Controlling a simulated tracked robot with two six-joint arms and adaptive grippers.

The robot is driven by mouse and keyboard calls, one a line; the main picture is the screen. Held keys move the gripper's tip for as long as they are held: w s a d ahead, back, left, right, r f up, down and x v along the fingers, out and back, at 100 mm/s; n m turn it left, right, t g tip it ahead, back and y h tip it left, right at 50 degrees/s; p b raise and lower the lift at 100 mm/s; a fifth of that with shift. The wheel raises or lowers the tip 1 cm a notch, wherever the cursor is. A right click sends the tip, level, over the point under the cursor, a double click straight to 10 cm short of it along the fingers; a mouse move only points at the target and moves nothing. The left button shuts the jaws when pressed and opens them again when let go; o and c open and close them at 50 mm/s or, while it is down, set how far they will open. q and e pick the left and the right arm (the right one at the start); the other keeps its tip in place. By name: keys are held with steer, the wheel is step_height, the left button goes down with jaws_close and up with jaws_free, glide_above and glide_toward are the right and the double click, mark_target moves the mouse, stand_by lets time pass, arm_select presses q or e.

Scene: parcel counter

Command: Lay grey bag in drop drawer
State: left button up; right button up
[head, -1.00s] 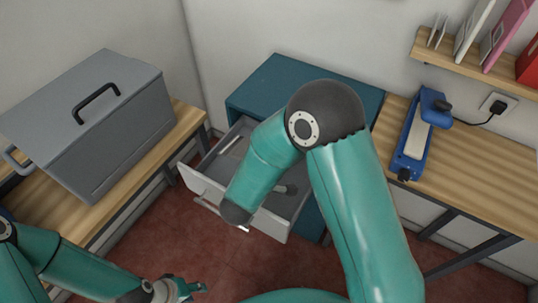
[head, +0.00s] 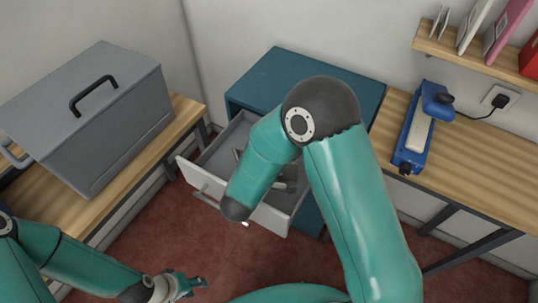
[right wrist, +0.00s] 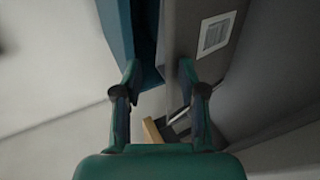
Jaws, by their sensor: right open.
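The drop drawer (head: 188,176) is a light grey drawer pulled out of a low teal cabinet (head: 262,82). My right forearm crosses over it and hides much of its inside. A grey surface with a white barcode label, which looks like the grey bag (right wrist: 180,40), lies beyond the right fingers in the right wrist view.
A grey lidded box (head: 90,120) stands on the wooden bench (head: 185,118) at left. A blue device (head: 415,130) sits on the right bench (head: 480,165), below a shelf with folders (head: 483,65). Red floor is free in front of the drawer.

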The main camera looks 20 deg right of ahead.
steer(key=shift+a, duration=0.1)
steer(key=v, duration=1.2)
stand_by(0.5)
